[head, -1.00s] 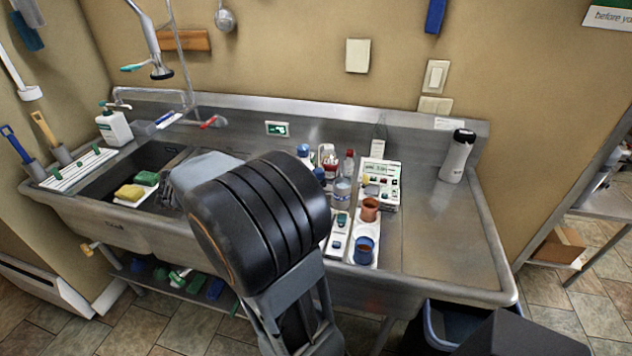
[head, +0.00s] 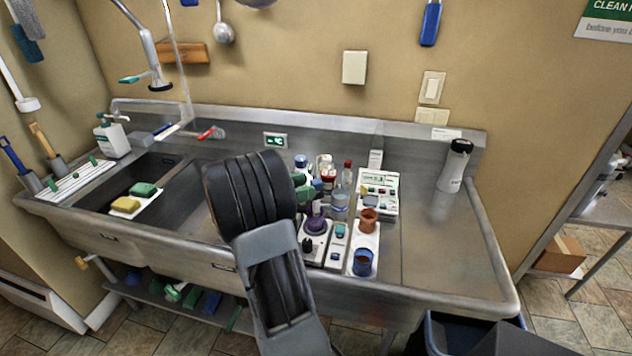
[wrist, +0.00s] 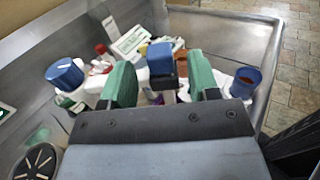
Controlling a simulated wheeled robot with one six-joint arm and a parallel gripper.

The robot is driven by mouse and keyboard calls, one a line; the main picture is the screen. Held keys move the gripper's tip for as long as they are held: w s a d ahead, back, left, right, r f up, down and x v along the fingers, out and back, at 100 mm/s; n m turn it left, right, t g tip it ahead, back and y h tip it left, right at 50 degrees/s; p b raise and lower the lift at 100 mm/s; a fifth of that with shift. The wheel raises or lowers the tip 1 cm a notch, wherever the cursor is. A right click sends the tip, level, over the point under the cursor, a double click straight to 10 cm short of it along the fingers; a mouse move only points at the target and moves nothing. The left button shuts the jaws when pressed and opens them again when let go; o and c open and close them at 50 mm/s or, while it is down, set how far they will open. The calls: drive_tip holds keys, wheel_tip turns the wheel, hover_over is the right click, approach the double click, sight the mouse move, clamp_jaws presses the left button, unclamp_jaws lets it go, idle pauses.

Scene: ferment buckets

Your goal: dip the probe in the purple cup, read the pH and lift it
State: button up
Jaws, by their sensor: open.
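A purple cup (head: 316,224) stands on a white stand with a dark knob, just below my gripper in the head view and partly hidden. My gripper (head: 304,188) has green fingers; in the wrist view its fingers (wrist: 160,82) are apart. A blue and black upright piece (wrist: 160,60), perhaps the probe's top, shows between them; I cannot tell whether they touch it. A white meter box (head: 378,190) with buttons stands behind the cups, its reading too small to make out. An orange-brown cup (head: 369,219) and a blue cup (head: 362,263) stand on a white tray to the right.
Bottles (head: 326,170) and a grey-white jar (head: 340,204) crowd the space beside my gripper. A blue-capped bottle (wrist: 65,78) is left of the fingers in the wrist view. The right counter (head: 440,235) is clear; the sink (head: 185,190) is left.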

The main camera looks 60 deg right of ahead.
sight(317, 181)
drive_tip(key=shift+x, duration=2)
drive_tip(key=shift+c, duration=0.3)
clamp_jaws()
